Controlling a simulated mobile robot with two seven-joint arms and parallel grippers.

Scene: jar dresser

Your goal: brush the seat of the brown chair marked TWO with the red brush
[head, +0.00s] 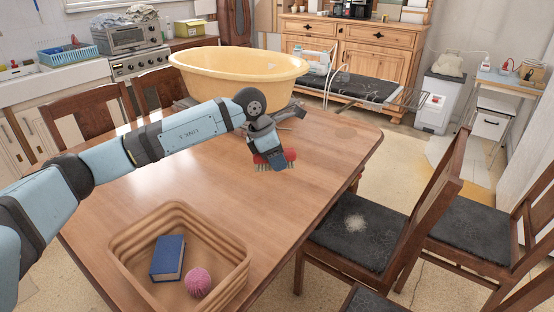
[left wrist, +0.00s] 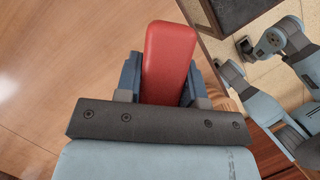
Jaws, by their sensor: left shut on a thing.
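My left gripper (head: 272,162) is shut on the red brush (head: 290,155), bristles down, above the table's right part. The brush's red back also shows between the fingers in the left wrist view (left wrist: 168,62). A brown chair (head: 430,215) stands right of the table, its dark seat (head: 375,245) bearing a pale dusty patch (head: 355,222). A second brown chair (head: 520,240) with a dark seat is further right. I cannot read TWO on any chair. The brush is apart from the seats. Pale blue parts of mine show at the right of the left wrist view.
The wooden table (head: 330,140) holds a yellow tub (head: 238,68) at the back and a tan basket (head: 180,215) in front, with a blue book (head: 168,257) and a pink ball (head: 198,282). More chairs (head: 90,115) stand at the left. The table's middle is clear.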

